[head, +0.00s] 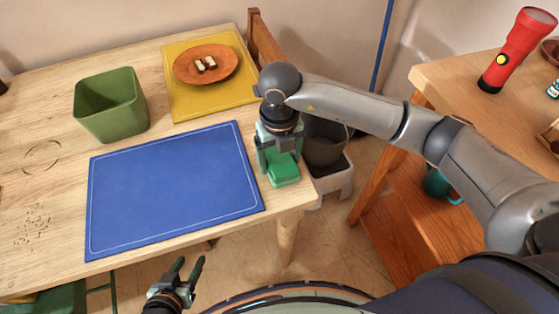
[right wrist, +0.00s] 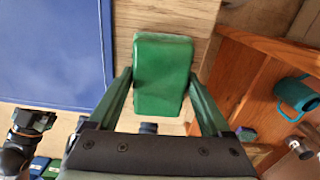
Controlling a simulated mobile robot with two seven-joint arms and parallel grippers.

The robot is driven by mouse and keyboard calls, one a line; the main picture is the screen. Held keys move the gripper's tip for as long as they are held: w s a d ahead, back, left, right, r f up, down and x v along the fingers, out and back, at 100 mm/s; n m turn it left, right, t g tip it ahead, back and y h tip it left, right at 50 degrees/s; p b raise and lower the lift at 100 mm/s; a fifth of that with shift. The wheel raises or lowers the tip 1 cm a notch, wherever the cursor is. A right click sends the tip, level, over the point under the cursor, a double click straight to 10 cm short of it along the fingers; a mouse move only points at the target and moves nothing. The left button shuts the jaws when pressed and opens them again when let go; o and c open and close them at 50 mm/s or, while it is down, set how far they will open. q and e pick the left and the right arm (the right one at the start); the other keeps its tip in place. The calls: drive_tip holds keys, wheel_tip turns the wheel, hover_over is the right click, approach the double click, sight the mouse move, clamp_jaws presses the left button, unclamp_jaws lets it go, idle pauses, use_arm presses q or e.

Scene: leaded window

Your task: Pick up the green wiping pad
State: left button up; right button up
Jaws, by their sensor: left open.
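The green wiping pad (head: 285,173) is at the right front corner of the wooden table, just right of the blue mat (head: 170,190). My right gripper (head: 279,158) points down at it from above. In the right wrist view the pad (right wrist: 163,75) lies between the two green fingers, with a fingertip close along each long side. I cannot tell whether the fingers press on it or whether it rests on the tabletop. My left gripper (head: 188,267) is open and empty, below the table's front edge.
A green bin (head: 110,105) and a yellow mat (head: 190,105) bearing an orange-brown plate (head: 190,73) stand on the table (head: 40,130). A grey bucket (head: 323,150) is right of the table. A wooden shelf unit at right carries a red flashlight (head: 515,50) and a teal mug (head: 437,186).

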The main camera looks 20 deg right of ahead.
sight(279, 158)
drive_tip(key=c, duration=0.7)
drive_tip(key=shift+c, duration=0.3)
drive_tip(key=shift+r, duration=0.55)
wheel_tip(279, 158, up, 2)
drive_tip(key=shift+r, duration=0.25)
drive_tip(key=s+r, duration=0.1)
drive_tip(key=r, duration=0.1)
drive_tip(key=s+a+r, duration=0.1)
drive_tip(key=s, duration=0.1)
drive_tip(key=s+r+p, duration=0.1)
drive_tip(key=r, duration=0.1)
drive_tip(key=shift+s+a+r, duration=0.25)
drive_tip(key=shift+a+r, duration=0.05)
use_arm(q)
drive_tip(key=shift+s+a+r+p, duration=0.2)
drive_tip(key=shift+s+r+p, duration=0.05)
drive_tip(key=shift+r+p, duration=0.35)
use_arm(e)
drive_tip(key=s+a+r, duration=0.2)
drive_tip(key=s+r, duration=0.1)
drive_tip(key=s, duration=0.5)
drive_tip(key=shift+s+a+r, duration=0.4)
